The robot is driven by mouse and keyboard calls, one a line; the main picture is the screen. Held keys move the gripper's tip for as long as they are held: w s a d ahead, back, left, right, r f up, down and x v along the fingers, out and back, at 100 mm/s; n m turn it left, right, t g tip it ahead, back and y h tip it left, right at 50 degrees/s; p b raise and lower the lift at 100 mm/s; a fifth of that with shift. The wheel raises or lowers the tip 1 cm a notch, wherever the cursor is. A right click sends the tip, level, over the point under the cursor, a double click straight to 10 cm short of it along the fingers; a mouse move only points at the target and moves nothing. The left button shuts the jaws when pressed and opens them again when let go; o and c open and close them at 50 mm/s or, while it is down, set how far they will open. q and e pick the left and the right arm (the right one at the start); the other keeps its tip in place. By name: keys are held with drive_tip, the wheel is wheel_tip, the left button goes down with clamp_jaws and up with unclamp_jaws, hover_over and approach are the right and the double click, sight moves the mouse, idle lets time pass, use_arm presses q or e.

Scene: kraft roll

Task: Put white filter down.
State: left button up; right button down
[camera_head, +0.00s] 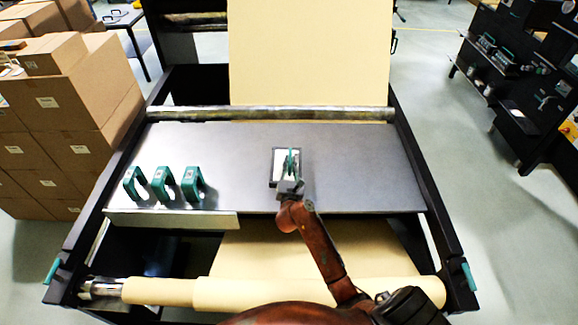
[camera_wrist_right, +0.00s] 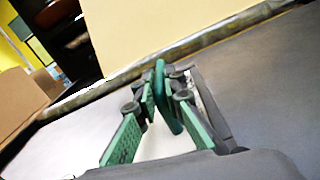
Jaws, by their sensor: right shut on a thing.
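The white filter (camera_head: 280,161) is a white rectangle with a dark frame and a teal handle. In the head view it shows over the middle of the grey table plate (camera_head: 350,165). My right gripper (camera_head: 290,164) reaches it from the front and is shut on its handle. In the right wrist view the teal handle (camera_wrist_right: 163,90) stands between the green finger pads, with part of the white face below. I cannot tell whether the filter touches the plate or hangs just above it. My left gripper is not in view.
Several teal bracket-shaped things (camera_head: 162,186) stand on the plate's left side. A metal roller (camera_head: 200,114) crosses behind, with a kraft sheet (camera_head: 310,50) rising beyond. A kraft roll (camera_head: 240,291) lies in front. Boxes (camera_head: 60,90) are stacked left. The plate's right side is clear.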

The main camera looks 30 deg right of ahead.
drive_tip(key=s+r, duration=0.2)
drive_tip(key=r, duration=0.1)
drive_tip(key=s+r, duration=0.1)
drive_tip(key=shift+s+a+r+p, duration=0.35)
drive_tip(key=shift+r, duration=0.05)
drive_tip(key=s+a+r, duration=0.2)
drive_tip(key=s+r, duration=0.2)
drive_tip(key=s, duration=0.5)
drive_tip(key=s+a+f+n+t+y+b, duration=0.1)
drive_tip(key=s+a+f+n+y+b, duration=0.2)
drive_tip(key=s+a, duration=0.3)
drive_tip(key=s+a+f+n+t+y+b, duration=0.1)
drive_tip(key=s+a+f+n+y+b, duration=0.2)
drive_tip(key=a, duration=1)
drive_tip(key=s+f+y, duration=0.3)
drive_tip(key=s, duration=0.1)
drive_tip(key=shift+s+a+t+y, duration=0.15)
drive_tip(key=shift+s+t+y, duration=0.15)
drive_tip(key=shift+t, duration=0.1)
